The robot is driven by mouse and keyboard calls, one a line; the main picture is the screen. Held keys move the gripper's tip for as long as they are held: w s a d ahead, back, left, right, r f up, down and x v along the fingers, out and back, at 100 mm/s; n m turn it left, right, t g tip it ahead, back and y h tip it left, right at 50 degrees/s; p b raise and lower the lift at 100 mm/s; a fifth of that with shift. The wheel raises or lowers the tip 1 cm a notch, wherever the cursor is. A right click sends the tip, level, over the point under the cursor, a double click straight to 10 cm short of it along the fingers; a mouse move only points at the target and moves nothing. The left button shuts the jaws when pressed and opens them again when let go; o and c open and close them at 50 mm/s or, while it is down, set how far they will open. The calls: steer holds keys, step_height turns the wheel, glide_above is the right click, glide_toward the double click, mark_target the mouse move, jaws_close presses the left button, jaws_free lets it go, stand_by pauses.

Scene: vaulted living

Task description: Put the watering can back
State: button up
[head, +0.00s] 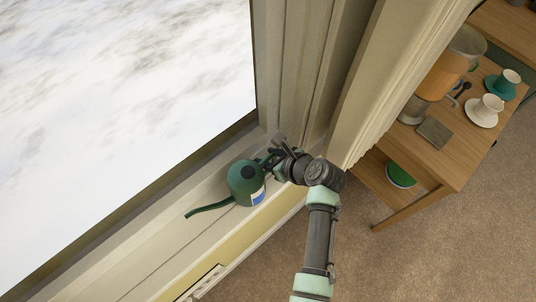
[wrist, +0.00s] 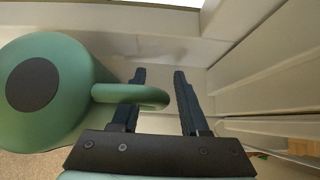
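The green watering can (head: 243,178) stands on the window sill (head: 168,232), its spout pointing to the lower left. It has a dark round top and a blue and white label. In the wrist view the can (wrist: 62,72) fills the left side. Its handle (wrist: 150,95) crosses in front of the left finger, and its rounded end lies in the gap between the fingers. My gripper (head: 276,151) is at the handle side of the can, by the window frame. The wrist view shows my gripper (wrist: 160,76) open, with a gap beside the handle. I cannot tell whether a finger touches it.
The window frame and wall (head: 345,80) rise close to my gripper on the right. A wooden table (head: 452,150) beyond the wall holds cups on saucers, a dark square coaster and a large orange and grey container. A green bowl (head: 400,175) sits on its lower shelf. Sill left of the spout is clear.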

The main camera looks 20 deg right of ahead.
steer(key=shift+r, duration=0.2)
steer(key=v, duration=1.2)
steer(key=shift+p, duration=0.45)
steer(key=shift+s+d+f, duration=0.1)
